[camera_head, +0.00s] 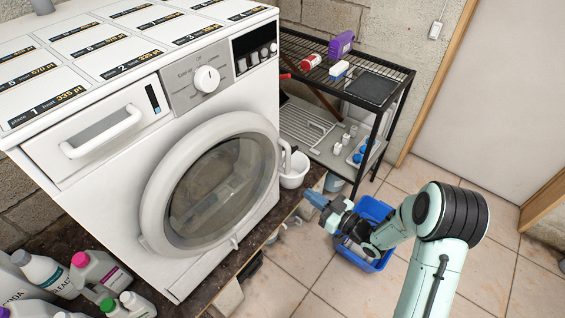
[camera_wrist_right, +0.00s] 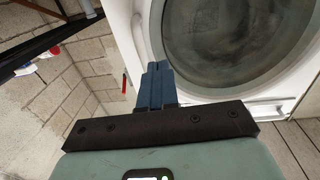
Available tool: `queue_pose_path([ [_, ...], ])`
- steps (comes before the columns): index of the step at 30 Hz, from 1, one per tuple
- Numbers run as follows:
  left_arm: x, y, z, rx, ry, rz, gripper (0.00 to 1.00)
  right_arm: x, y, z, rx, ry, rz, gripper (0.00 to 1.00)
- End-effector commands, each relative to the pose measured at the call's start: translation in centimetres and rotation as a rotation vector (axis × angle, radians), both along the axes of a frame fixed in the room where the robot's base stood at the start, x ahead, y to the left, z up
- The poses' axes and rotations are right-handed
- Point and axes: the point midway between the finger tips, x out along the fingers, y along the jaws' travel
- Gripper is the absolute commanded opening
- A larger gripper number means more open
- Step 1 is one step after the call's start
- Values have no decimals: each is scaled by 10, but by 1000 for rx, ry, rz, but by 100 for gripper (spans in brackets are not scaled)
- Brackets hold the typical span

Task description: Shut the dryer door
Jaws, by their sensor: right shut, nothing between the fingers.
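The white dryer (camera_head: 105,165) has a round door (camera_head: 165,185) with a thick white ring and a dark glass centre. The door is at or close to the dryer's front face; I cannot tell whether a small gap remains. My right gripper (camera_head: 314,199) is to the right of the door in the head view, apart from it, with blue fingers together and empty. In the right wrist view my right gripper (camera_wrist_right: 156,75) points up toward the left edge of the door (camera_wrist_right: 180,80). My left gripper is not in view.
A black wire rack (camera_head: 390,68) with bottles stands right of the dryer. A blue crate (camera_head: 373,208) is on the tiled floor behind my right arm. Several bottles (camera_head: 95,270) stand front left.

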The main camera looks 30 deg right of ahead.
Motion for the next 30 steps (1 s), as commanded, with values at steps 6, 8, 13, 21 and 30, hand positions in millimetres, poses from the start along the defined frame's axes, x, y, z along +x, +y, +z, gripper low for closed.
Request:
queue_pose_path([
  [6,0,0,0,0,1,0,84,30,11,-1,1,-1,5,0],
  [8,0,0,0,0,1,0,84,42,15,-1,1,0,5,0],
  [13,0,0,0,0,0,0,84,77,26,-1,0,0,3,0],
  [21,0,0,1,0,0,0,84,119,39,-2,-1,1,0,0],
  [30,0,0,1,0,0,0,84,131,43,-2,-3,1,0,0],
])
